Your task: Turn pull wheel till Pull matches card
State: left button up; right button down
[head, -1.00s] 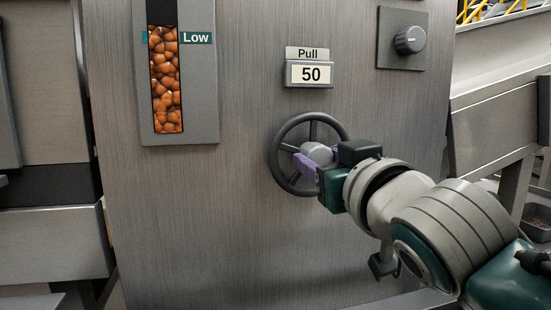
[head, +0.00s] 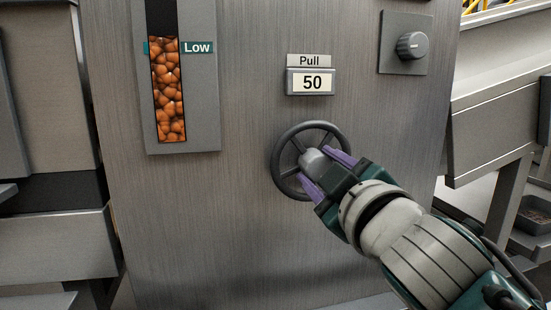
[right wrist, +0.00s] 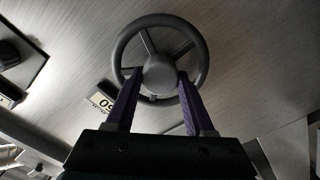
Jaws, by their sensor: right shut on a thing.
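The pull wheel (head: 283,151) is a dark round handwheel with spokes and a grey hub (head: 314,161) on the brushed metal panel. Above it the Pull display (head: 312,83) reads 50. My right gripper (head: 326,170) is at the wheel, its two purple fingers shut on the hub from either side. In the right wrist view the wheel (right wrist: 117,55) shows whole, with the fingertips (right wrist: 158,82) at the hub's two sides. The display shows tilted and partly cut off by a finger there. The card is not in view. My left gripper is not in view.
A sight window (head: 168,95) of orange candies with a Low label (head: 197,48) is left of the wheel. A dark knob (head: 411,46) sits at upper right. The panel below and left of the wheel is clear.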

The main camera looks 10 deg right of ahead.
jog(key=n+p, duration=0.1)
jog(key=n, duration=0.3)
jog(key=shift+n, duration=0.3)
jog(key=n, duration=0.4)
jog(key=shift+f+n, duration=0.1)
jog(key=shift+n, duration=0.3)
jog(key=shift+c, duration=1.3)
grip_release()
jog(key=shift+s+p, duration=0.4)
jog(key=shift+s, duration=0.1)
jog(key=s+p, duration=0.1)
jog(key=s, duration=0.8)
jog(key=shift+d, duration=0.15)
